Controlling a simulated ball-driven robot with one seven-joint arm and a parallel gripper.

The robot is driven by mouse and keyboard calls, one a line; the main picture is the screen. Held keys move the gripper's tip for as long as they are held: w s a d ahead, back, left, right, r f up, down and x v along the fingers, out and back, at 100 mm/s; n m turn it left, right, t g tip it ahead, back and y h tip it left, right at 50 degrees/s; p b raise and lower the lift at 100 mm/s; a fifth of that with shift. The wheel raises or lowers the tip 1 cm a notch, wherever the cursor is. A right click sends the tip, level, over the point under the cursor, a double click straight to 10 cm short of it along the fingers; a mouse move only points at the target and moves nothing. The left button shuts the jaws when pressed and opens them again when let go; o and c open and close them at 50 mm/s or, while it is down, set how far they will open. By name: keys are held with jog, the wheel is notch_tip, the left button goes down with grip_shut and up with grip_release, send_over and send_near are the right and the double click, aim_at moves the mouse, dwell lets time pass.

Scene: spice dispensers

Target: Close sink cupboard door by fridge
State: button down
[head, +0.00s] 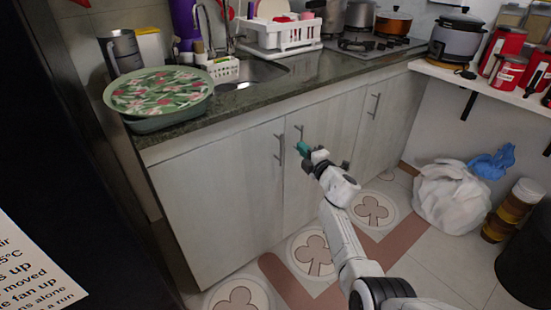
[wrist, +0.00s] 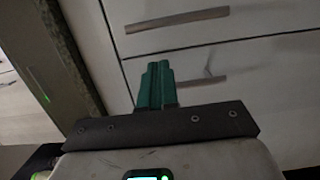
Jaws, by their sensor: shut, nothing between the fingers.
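The sink cupboard door by the fridge (head: 215,205) is the wide pale door at the left. It looks about flush with the front, though I cannot tell if a small gap remains. Its upright handle (head: 280,150) is near its right edge, beside the handle (head: 299,133) of the middle door. My gripper (head: 304,149) has teal fingers, shut and empty, in front of the doors near these handles. In the wrist view, the shut fingers (wrist: 156,84) point at the pale fronts; two handles show, one (wrist: 177,19) beyond the tips and one (wrist: 205,84) partly behind them.
The dark fridge (head: 60,150) stands at the left. The countertop (head: 190,126) carries a floral tray (head: 160,91) and a dish rack (head: 285,36). A white bag (head: 452,195) and a dark bin (head: 527,255) stand at the right. The tiled floor before the left door is clear.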

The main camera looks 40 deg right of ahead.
jog(key=s+d, duration=0.4)
jog(key=d, duration=0.3)
jog(key=shift+s+d, duration=0.35)
jog(key=shift+f, duration=0.1)
jog(key=s+a+f+m+g+h, duration=0.3)
jog(key=s+a+f+m+g, duration=0.2)
jog(key=s+m, duration=0.25)
jog(key=s+a+f+m+g+h, duration=0.3)
jog(key=s+a+f+m+g, duration=0.15)
jog(key=s+m, duration=0.35)
jog(key=s+a+f+m+g+y, duration=0.1)
jog(key=s+a+f+g+y, duration=0.15)
jog(key=s+a, duration=0.55)
jog(key=s+a+f+g+y, duration=0.2)
jog(key=s+a+y, duration=0.2)
jog(key=s+a, duration=0.45)
jog(key=s+a+r+g+y, duration=0.1)
jog(key=s+a+g+y, duration=0.15)
jog(key=s+a, duration=0.45)
notch_tip(320, 180, up, 15)
jog(key=s+p, duration=0.1)
jog(key=p, duration=1.4)
jog(key=shift+s+d, duration=0.2)
jog(key=shift+s, duration=0.15)
jog(key=shift+r, duration=0.1)
